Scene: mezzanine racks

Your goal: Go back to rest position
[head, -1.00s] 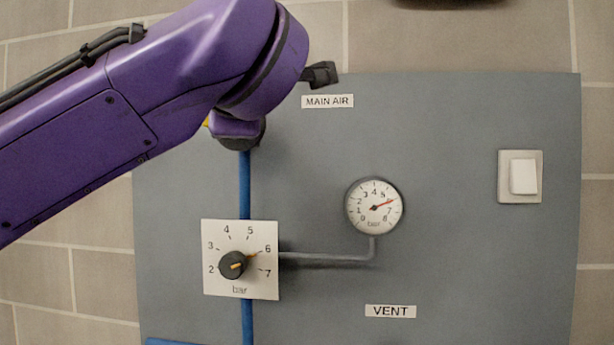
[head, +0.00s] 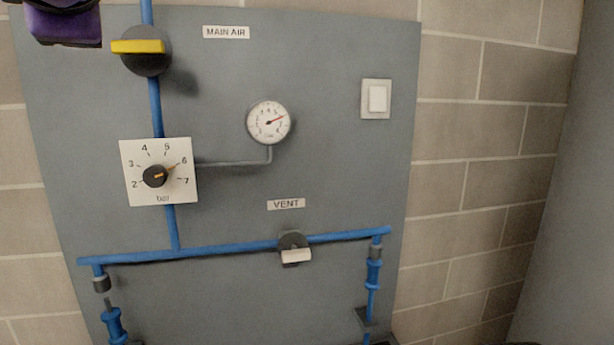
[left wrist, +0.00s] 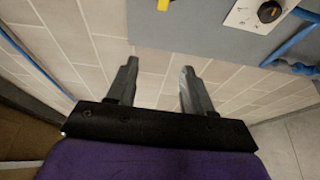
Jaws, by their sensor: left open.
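My left gripper (left wrist: 158,68) is open and empty in the left wrist view, with the tile wall behind its fingers, apart from the grey panel (head: 330,60). In the head view only a purple piece of my left arm shows at the top left corner. The main air valve's yellow handle (head: 138,46) lies crosswise to the vertical blue pipe; a yellow bit also shows in the left wrist view (left wrist: 164,4). The regulator knob (head: 155,176) points near 6 bar. The gauge (head: 268,122) needle points to the upper right. My right gripper is not in view.
The vent valve (head: 294,249) with a pale handle sits on the lower horizontal blue pipe (head: 220,250). A white switch (head: 376,98) is at the panel's upper right. Blue hose fittings hang at lower left and right. Bare block wall lies right of the panel.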

